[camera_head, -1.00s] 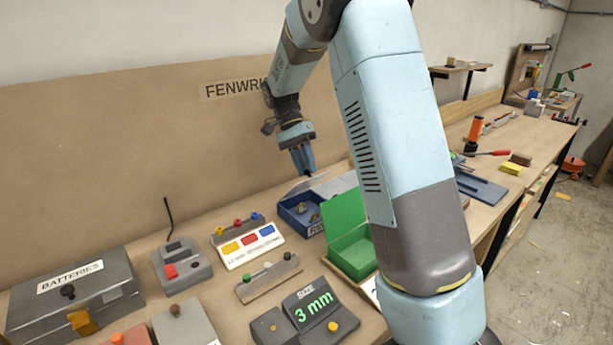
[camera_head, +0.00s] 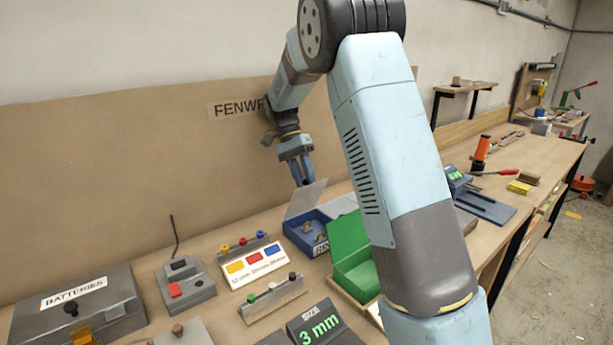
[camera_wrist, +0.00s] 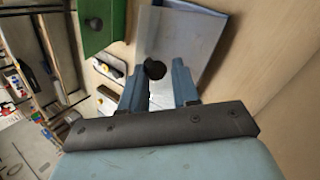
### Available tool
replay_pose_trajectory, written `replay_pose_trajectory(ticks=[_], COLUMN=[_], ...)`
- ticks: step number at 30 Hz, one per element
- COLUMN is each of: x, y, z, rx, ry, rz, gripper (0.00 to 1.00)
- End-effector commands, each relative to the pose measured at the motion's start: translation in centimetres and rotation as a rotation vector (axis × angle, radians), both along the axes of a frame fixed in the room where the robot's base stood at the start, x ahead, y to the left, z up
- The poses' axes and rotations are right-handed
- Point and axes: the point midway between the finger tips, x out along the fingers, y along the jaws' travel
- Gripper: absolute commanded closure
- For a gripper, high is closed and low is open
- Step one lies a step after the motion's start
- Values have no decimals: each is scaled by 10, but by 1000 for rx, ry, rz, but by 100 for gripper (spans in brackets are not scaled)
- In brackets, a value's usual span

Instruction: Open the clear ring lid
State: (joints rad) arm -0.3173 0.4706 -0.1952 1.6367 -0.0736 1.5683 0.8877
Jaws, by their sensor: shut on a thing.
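The clear ring lid (camera_head: 305,200) is a see-through panel on the blue ring box (camera_head: 308,236). It stands steeply tilted up at the back left of the box, and the inside shows below it. In the wrist view the lid (camera_wrist: 190,35) is a pale sheet in front of my gripper. My gripper (camera_head: 303,175) is at the lid's raised edge. In the wrist view my gripper (camera_wrist: 157,78) has its two blue fingers either side of a dark round knob (camera_wrist: 154,69) and is shut on it.
An open green box (camera_head: 352,258) stands right of the ring box. A tray with colour cards (camera_head: 258,265), a small peg rack (camera_head: 272,299) and a grey battery box (camera_head: 78,300) stand to the left. A board backs the bench.

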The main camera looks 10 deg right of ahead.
Motion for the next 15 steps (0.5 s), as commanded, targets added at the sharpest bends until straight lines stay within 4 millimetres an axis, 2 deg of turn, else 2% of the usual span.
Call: replay_pose_trajectory(ticks=[1,2,3,7,15], x=[1,1,1,1,1], y=[8,8,8,6,3], z=[-9,-9,-9,-8,-6], rx=[10,10,10,8,5], ry=[0,1,1,0,-3], rz=[8,9,9,6,3], gripper=[100,66,63,51,51])
